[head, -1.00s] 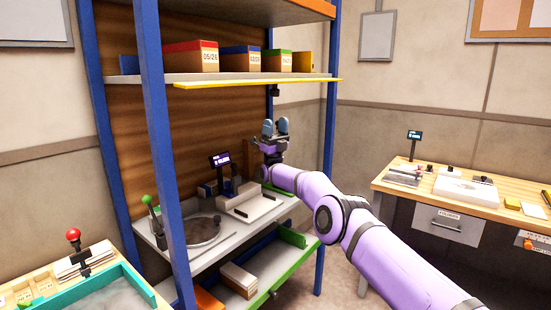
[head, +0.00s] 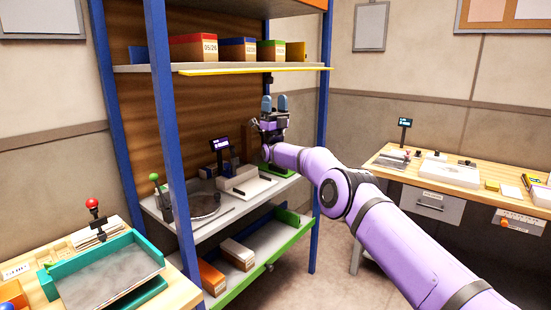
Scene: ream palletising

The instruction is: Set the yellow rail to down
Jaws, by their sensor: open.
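The yellow rail (head: 255,70) is a thin strip along the front edge of the upper shelf (head: 150,69), below the row of boxes. It looks raised, level with the shelf edge. My gripper (head: 274,103) is open and points upward, with two blue-grey fingertips apart. In the picture it is below the right part of the rail, near a small dark fitting under the shelf. Nothing shows between the fingers. How far the gripper is from the rail in depth I cannot tell.
Blue posts (head: 172,150) frame the rack. The lower shelf has a green rail (head: 257,262) and boxes. The middle shelf holds a round plate (head: 203,206) and a green-knobbed lever (head: 154,178). A teal tray (head: 105,272) is at left, a wooden desk (head: 395,170) at right.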

